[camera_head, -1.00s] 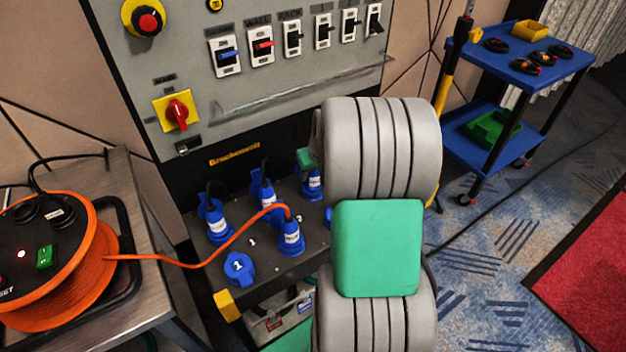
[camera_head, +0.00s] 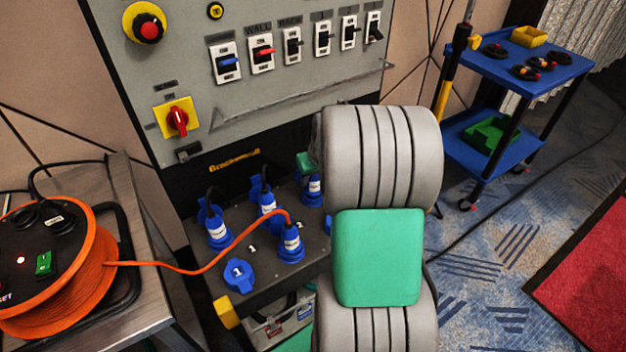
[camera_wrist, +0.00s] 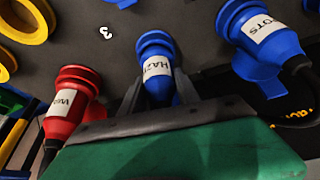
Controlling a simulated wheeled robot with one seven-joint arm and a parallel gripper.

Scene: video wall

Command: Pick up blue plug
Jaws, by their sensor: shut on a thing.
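A blue plug (camera_wrist: 157,68) with a white label sits between the jaws of my gripper (camera_wrist: 160,108) in the wrist view. The gripper is shut on it, and the plug's collar end sticks out beyond the jaws toward the dark panel. I cannot tell if it is still seated in a socket. In the head view, a green part of my gripper (camera_head: 305,161) shows beside a blue plug (camera_head: 313,189) at the back right of the panel. My grey and green arm hides much of that area.
Other blue plugs (camera_head: 218,232) stand in the panel (camera_head: 262,262), one with an orange cable. In the wrist view, a red plug (camera_wrist: 72,98) is on the left and a blue plug (camera_wrist: 262,38) on the right. An orange cable reel (camera_head: 60,265) and blue cart (camera_head: 520,70) flank it.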

